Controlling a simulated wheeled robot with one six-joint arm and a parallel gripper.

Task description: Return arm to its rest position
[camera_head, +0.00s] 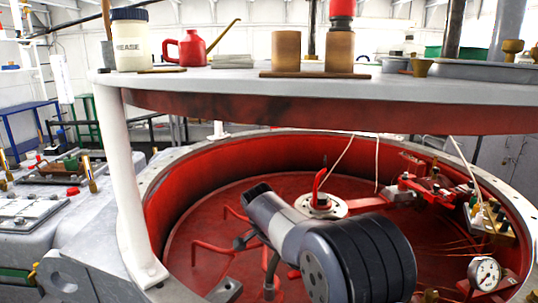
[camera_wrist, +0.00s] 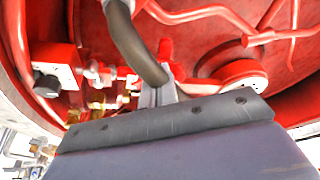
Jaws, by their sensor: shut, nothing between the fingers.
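My arm reaches over the red round pit in the head view, with a grey link and a thick black ribbed joint (camera_head: 362,258) close to the camera. My gripper (camera_wrist: 158,95) shows in the wrist view as a small grey pair of fingers past the edge of a large grey housing. The fingers look shut together with nothing between them. A dark hose (camera_wrist: 136,45) runs in front of the red background just beyond them. In the head view the fingers are hard to make out beside the arm.
A red-walled round pit (camera_head: 190,200) surrounds the arm. A grey shelf (camera_head: 200,82) spans above it on a white post (camera_head: 127,190), bearing a grease tub (camera_head: 131,42), a red jug (camera_head: 186,50) and brown cylinders (camera_head: 286,50). Red fittings (camera_head: 430,188) and a gauge (camera_head: 484,272) stand at right.

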